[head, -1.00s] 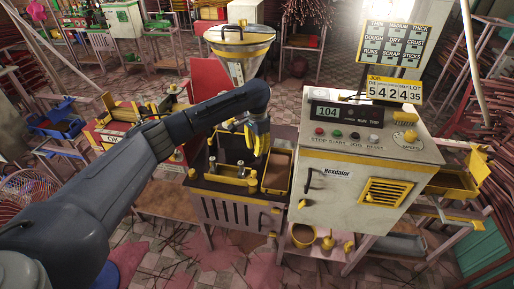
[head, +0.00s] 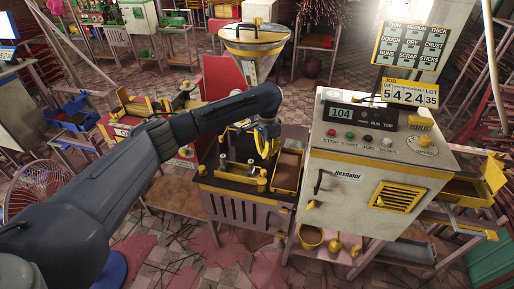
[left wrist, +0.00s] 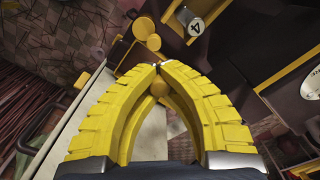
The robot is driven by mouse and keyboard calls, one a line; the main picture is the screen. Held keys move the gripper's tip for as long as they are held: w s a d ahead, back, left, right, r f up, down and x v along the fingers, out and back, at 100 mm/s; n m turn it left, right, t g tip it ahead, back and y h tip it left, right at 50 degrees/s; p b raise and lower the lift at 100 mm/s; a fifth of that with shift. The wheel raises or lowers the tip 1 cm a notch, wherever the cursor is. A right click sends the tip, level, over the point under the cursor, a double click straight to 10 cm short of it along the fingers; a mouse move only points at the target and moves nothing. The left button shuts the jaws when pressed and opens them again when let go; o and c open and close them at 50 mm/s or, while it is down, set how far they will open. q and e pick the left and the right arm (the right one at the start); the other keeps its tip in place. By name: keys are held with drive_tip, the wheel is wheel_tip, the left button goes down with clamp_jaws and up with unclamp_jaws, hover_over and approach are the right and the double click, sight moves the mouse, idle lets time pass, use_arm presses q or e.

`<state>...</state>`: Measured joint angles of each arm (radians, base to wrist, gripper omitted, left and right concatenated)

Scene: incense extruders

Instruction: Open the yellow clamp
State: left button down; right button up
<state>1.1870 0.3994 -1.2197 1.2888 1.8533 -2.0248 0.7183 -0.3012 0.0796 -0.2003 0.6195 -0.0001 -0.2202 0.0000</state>
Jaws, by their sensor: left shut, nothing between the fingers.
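My left gripper (head: 267,142) has yellow ridged fingers and hangs above the dark-topped stand (head: 236,184) beside the white machine. In the left wrist view its fingertips (left wrist: 158,66) meet, with nothing held between them. Yellow knobs and fittings stand on the dark top, one a yellow knob (head: 262,185) at its front right corner. I cannot tell for certain which yellow part is the clamp. My right gripper is not in view.
The white machine (head: 360,180) with buttons and a display stands close to the right of the gripper. A yellow-rimmed hopper (head: 250,38) rises behind. A fan (head: 38,187) stands at the left.

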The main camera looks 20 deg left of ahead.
use_arm(q)
drive_tip(key=shift+s, duration=0.2)
drive_tip(key=c, duration=1.3)
unclamp_jaws()
wheel_tip(320, 180, up, 12)
